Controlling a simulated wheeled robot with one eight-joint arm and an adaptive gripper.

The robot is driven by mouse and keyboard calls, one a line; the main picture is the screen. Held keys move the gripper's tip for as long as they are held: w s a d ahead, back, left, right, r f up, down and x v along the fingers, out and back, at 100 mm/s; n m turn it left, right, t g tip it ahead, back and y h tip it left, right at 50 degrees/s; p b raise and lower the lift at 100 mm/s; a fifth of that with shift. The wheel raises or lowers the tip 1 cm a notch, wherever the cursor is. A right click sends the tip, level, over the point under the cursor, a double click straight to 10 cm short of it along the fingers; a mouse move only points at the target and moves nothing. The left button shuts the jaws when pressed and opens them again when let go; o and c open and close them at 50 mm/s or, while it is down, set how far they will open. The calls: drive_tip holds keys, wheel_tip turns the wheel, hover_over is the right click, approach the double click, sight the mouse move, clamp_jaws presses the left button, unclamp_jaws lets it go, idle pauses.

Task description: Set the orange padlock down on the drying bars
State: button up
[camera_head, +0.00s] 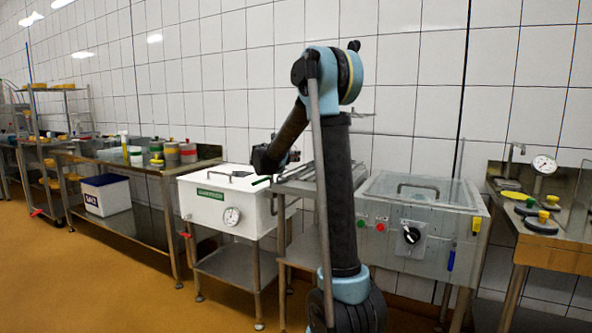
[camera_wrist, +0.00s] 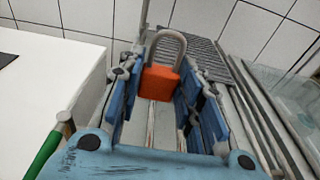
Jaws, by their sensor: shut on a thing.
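The orange padlock (camera_wrist: 160,80) with a grey shackle shows in the wrist view, between the blue fingers of my gripper (camera_wrist: 162,88). My gripper is shut on its body, and the shackle points up and away. The grey drying bars (camera_wrist: 205,55) lie beyond and to the right of the padlock in the wrist view. Whether the padlock touches them I cannot tell. In the head view the bars (camera_head: 302,172) top a metal stand, partly behind my arm. The padlock cannot be made out in the head view.
A white box with a dial (camera_head: 222,203) stands left of the bars. A clear-lidded vat (camera_head: 420,205) stands right of them. A green handle (camera_wrist: 43,155) is close at the left in the wrist view. A tiled wall is behind.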

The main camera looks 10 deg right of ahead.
sight(292, 173)
drive_tip(key=shift+d+f, duration=0.2)
drive_tip(key=shift+f, duration=2.2)
drive_tip(key=o, duration=1.1)
